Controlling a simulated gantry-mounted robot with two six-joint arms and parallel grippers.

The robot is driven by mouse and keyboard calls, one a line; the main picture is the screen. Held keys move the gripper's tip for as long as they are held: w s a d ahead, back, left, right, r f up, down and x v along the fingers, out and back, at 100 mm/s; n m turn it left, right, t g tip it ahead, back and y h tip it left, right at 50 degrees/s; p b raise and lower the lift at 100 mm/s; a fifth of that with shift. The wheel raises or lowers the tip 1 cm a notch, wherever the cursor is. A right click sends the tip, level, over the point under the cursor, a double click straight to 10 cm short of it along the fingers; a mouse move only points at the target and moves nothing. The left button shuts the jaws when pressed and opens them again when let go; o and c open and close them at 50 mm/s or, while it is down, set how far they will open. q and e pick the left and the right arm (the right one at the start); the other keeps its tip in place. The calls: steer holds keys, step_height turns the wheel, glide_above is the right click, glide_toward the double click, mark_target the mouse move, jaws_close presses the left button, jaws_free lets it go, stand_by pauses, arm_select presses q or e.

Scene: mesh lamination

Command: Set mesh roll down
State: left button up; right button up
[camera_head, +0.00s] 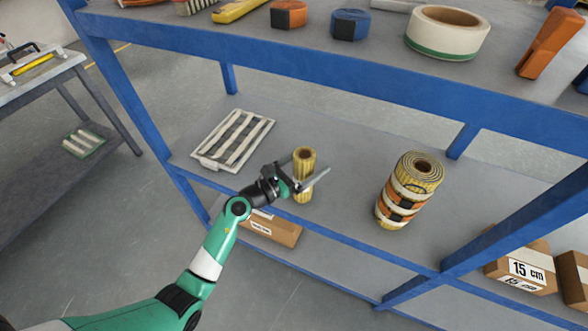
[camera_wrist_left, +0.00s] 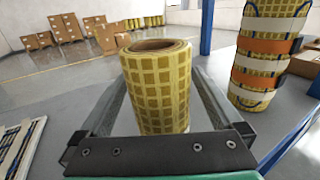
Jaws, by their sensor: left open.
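A small yellow mesh roll (camera_head: 304,160) stands upright on the lower grey shelf (camera_head: 340,172) of the blue rack. My left gripper (camera_head: 309,185) is at the roll, with one finger on each side of it. In the left wrist view the yellow roll (camera_wrist_left: 158,90) stands between the two open fingers (camera_wrist_left: 160,95), with a visible gap at least on the right side. The roll's lower end is hidden behind the gripper's bar in that view. My right gripper does not show.
A larger roll with orange and white bands (camera_head: 408,190) stands to the right on the same shelf. A striped tray (camera_head: 232,139) lies to the left. The blue front rail (camera_head: 345,243) and the upper shelf (camera_head: 345,60) bound the space. A cardboard box (camera_head: 272,230) sits below.

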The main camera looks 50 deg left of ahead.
arm_select(q)
steer(key=s+p, duration=0.2)
steer(key=s, duration=0.9)
steer(key=shift+a, duration=0.1)
